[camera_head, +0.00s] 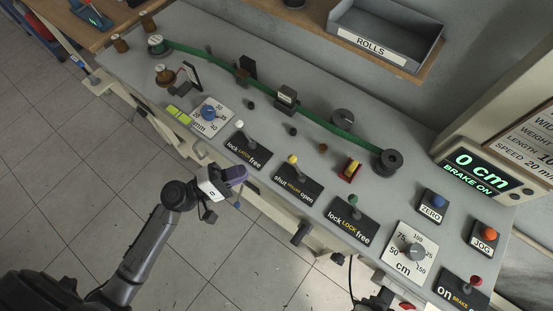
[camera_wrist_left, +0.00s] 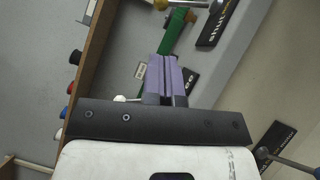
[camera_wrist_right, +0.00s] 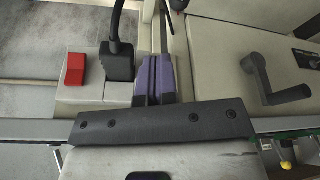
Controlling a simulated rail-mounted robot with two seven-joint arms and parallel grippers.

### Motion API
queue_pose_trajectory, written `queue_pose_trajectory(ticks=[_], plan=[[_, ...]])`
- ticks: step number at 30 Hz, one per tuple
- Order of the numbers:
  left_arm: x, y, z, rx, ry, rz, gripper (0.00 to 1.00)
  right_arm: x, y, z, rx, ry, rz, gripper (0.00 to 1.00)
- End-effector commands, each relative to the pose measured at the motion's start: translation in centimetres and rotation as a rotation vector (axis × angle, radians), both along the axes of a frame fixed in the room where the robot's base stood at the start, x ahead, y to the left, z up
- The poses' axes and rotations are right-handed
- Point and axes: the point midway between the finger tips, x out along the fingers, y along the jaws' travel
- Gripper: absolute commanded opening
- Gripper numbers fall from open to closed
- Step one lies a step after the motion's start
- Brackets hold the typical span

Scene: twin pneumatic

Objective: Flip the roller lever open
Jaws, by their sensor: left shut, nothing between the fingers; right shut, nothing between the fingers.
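The roller lever has a yellow knob (camera_head: 292,160) and stands at its black plate (camera_head: 298,186) marked shut and open, with the knob nearer the shut end. In the left wrist view a yellow knob (camera_wrist_left: 160,4) shows at the top edge beside the shut label (camera_wrist_left: 213,24). My left gripper (camera_head: 238,175), with purple fingers, is shut and empty, in front of the panel edge and left of the roller lever, apart from it. Its fingers show in the left wrist view (camera_wrist_left: 165,75). My right gripper (camera_wrist_right: 155,75) is shut and empty, low at the bench front.
A white-knobbed latch lever (camera_head: 239,125) stands left of the roller lever and a green-knobbed lock lever (camera_head: 353,199) right of it. A green belt (camera_head: 315,118) runs behind. The right wrist view shows a crank handle (camera_wrist_right: 270,80), a red button (camera_wrist_right: 75,68) and a black plug (camera_wrist_right: 117,62).

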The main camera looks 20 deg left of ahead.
Motion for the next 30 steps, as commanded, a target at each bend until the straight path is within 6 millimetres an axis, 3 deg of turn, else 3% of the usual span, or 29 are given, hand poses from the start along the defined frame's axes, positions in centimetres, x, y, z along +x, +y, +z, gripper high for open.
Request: queue_pose_trajectory(ticks=[10, 22, 30], plan=[[0.6, -0.7, 0.3, 0.000, -0.002, -0.002, 0.00, 0.0, -0.2, 0.3, -0.008, -0.001, 0.005, 0.00], [4.8, -5.1, 1.4, 0.001, -0.002, -0.003, 0.00, 0.0, -0.3, 1.6, -0.009, 0.000, 0.006, 0.00], [6.4, -6.9, 1.6, 0.001, -0.002, -0.002, 0.00, 0.0, -0.2, 2.0, -0.005, -0.001, 0.004, 0.00]])
